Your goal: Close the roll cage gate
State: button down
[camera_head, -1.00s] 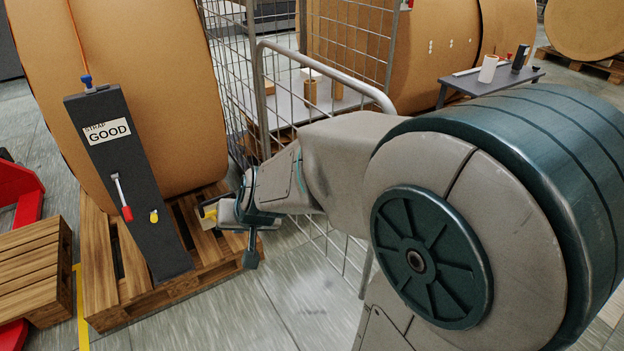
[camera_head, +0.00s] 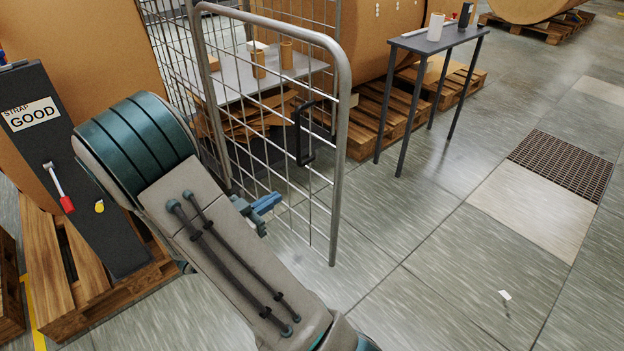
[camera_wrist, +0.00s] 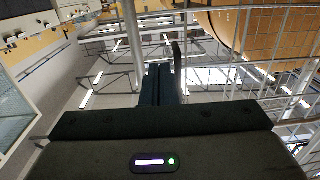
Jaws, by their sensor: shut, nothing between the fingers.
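The roll cage gate (camera_head: 342,130) is a grey tube frame with wire mesh, in the middle of the head view. It appears to stand swung out from the cage. A black handle (camera_head: 303,135) sits on its mesh near the right upright. My gripper (camera_head: 268,203) is low in front of the mesh, below and left of the handle. In the wrist view my gripper's dark fingers (camera_wrist: 161,84) are together and empty. A grey upright tube (camera_wrist: 132,40) is left of them, and mesh (camera_wrist: 245,85) is on the right. I cannot tell whether the fingers touch the gate.
A cage shelf (camera_head: 240,88) holds several brown cores behind the gate. A dark side table (camera_head: 425,42) stands behind right. A tall strap stand (camera_head: 75,170) and a wooden pallet (camera_head: 50,270) are at left. The floor (camera_head: 440,260) at right is mostly clear.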

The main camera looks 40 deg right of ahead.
jog(key=b, duration=0.3)
send_near(323, 169)
jog(key=d, duration=0.4)
jog(key=w+d, duration=0.1)
jog(key=d, duration=0.1)
jog(key=shift+d, duration=0.4)
